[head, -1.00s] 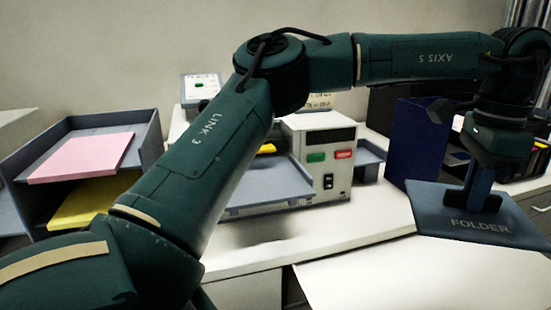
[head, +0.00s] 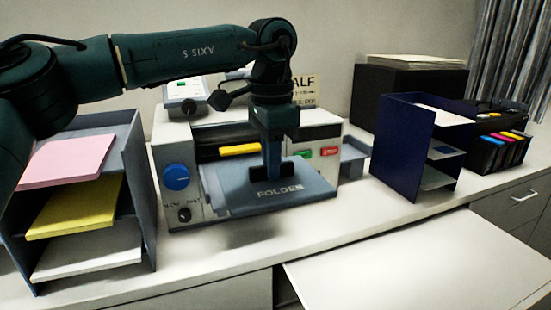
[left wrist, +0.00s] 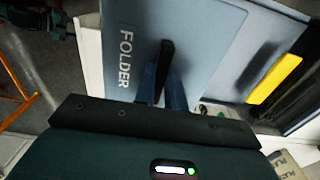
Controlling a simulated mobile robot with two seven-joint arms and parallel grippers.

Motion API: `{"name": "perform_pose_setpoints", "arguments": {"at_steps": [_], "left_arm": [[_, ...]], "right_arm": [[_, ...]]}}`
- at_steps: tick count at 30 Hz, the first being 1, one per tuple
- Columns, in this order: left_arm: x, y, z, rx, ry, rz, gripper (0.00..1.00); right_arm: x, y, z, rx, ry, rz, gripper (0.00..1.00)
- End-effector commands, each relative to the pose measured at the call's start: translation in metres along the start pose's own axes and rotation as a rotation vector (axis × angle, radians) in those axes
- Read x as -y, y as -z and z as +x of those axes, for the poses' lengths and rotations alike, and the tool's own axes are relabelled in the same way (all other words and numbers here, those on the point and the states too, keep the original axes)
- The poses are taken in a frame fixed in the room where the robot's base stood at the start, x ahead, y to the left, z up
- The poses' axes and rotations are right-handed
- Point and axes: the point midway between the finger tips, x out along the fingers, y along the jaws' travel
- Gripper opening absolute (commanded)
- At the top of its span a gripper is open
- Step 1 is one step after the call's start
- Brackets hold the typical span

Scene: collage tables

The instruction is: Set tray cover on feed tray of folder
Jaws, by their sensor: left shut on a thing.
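The tray cover (head: 308,190) is a flat blue-grey plate marked FOLDER, with an upright dark handle. My left gripper (head: 272,172) points down and is shut on this handle. The folder (head: 175,150) is a pale machine with a blue knob and a yellow bar. Its grey-blue feed tray (head: 211,188) sticks out in front. The cover lies over the tray's right and front part, roughly level; I cannot tell whether it touches. In the left wrist view the cover (left wrist: 190,25) overlaps the feed tray (left wrist: 268,42). My right gripper is out of view.
A paper rack (head: 142,205) with pink, yellow and white sheets stands left of the folder. A navy rack (head: 405,150) stands at right, beside ink bottles (head: 500,150). A smaller side tray (head: 354,160) juts from the folder. The front counter (head: 430,270) is clear.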

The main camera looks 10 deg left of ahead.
Motion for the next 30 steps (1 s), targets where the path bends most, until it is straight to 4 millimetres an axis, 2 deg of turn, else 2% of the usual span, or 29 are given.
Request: {"name": "perform_pose_setpoints", "arguments": {"at_steps": [12, 30], "left_arm": [[0.000, -0.001, 0.038, 0.002, -0.002, 0.001, 0.00], [0.061, 0.000, 0.046, -0.001, -0.001, -0.002, 0.00]], "right_arm": [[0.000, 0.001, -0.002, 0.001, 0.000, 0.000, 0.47], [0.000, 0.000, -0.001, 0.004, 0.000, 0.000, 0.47]]}}
